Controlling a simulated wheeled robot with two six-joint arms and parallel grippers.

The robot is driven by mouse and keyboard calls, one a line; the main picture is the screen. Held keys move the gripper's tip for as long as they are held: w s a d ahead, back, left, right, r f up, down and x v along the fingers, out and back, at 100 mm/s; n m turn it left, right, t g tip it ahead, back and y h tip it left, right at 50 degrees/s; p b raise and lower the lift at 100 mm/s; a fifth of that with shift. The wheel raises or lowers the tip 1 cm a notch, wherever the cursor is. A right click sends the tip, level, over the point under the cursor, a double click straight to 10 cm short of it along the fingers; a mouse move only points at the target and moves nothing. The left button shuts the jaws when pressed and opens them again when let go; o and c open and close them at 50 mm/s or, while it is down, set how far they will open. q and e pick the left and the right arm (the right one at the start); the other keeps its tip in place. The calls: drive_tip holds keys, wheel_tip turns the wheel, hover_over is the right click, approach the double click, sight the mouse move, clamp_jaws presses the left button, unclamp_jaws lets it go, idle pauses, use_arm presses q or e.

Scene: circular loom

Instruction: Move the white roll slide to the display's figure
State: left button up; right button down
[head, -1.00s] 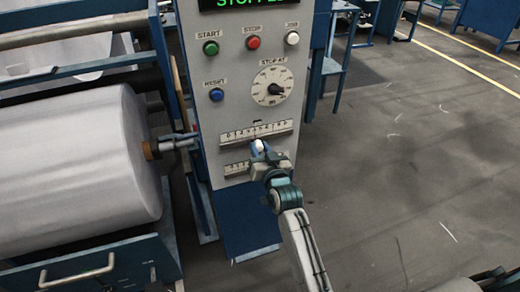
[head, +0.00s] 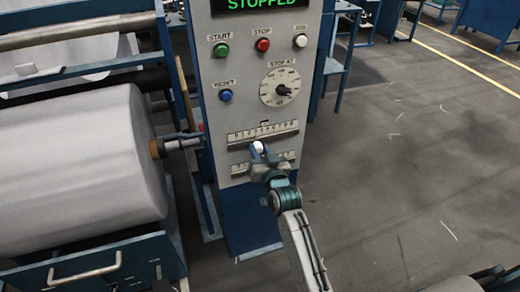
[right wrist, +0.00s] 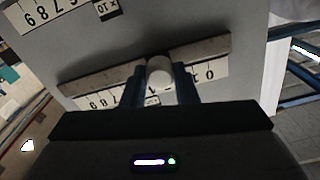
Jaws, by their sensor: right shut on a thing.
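The white roll slide (head: 257,147) is a small white knob on the upper numbered scale (head: 263,132) of the grey control panel. My right gripper (head: 257,152) is shut on it. In the right wrist view the white knob (right wrist: 160,72) sits between the two blue fingers, left of the 0 and near the middle of the scale; the exact mark is covered. The display (head: 266,4) reads STOPPED in green; its upper part is cut off and no figure shows. My left gripper is not in view.
A second scale (head: 239,169) lies just below, partly hidden by my gripper. Above are a dial (head: 283,87) and green (head: 222,50), red (head: 263,45), white (head: 299,41) and blue (head: 225,96) buttons.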

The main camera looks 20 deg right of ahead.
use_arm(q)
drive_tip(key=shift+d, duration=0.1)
use_arm(e)
drive_tip(key=shift+d, duration=0.2)
drive_tip(key=c, duration=1.1)
unclamp_jaws()
drive_tip(key=shift+c, duration=0.2)
drive_tip(key=shift+s, duration=0.3)
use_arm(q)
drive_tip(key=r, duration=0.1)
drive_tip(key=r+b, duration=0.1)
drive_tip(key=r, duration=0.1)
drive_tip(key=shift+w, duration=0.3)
use_arm(e)
drive_tip(key=s, duration=1)
drive_tip(key=shift+d, duration=0.15)
